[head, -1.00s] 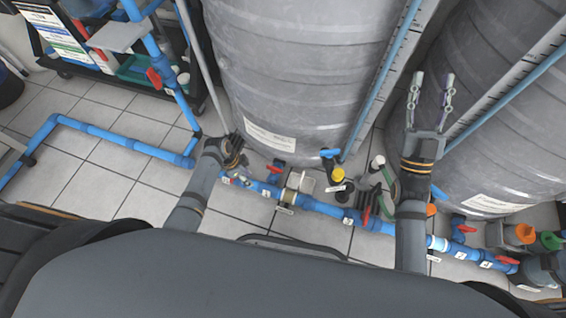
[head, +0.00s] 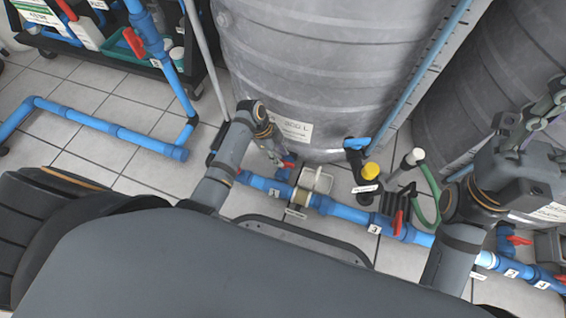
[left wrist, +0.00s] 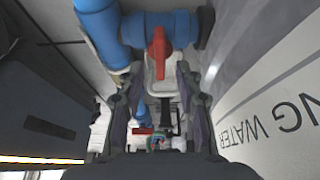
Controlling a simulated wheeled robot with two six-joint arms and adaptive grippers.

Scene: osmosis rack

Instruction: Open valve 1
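My left gripper (head: 277,158) points down beside the big grey tank, above a blue pipe run with red-handled valves. A red handle (head: 289,164) shows just beside its fingertips. In the left wrist view, my left gripper (left wrist: 156,90) has its fingers apart with nothing held. A red valve handle (left wrist: 158,52) on a blue valve body lies ahead, between the finger lines. I cannot read a number identifying valve 1 there. My right gripper (head: 550,100) is raised at the right edge, partly cut off; its fingers look apart and empty.
Another blue pipe with a red handle (head: 133,42) rises at upper left, by a shelf cart. The grey tank (head: 310,70) stands close behind the left gripper. A yellow-capped fitting (head: 370,171) and a red handle (head: 398,222) are to its right.

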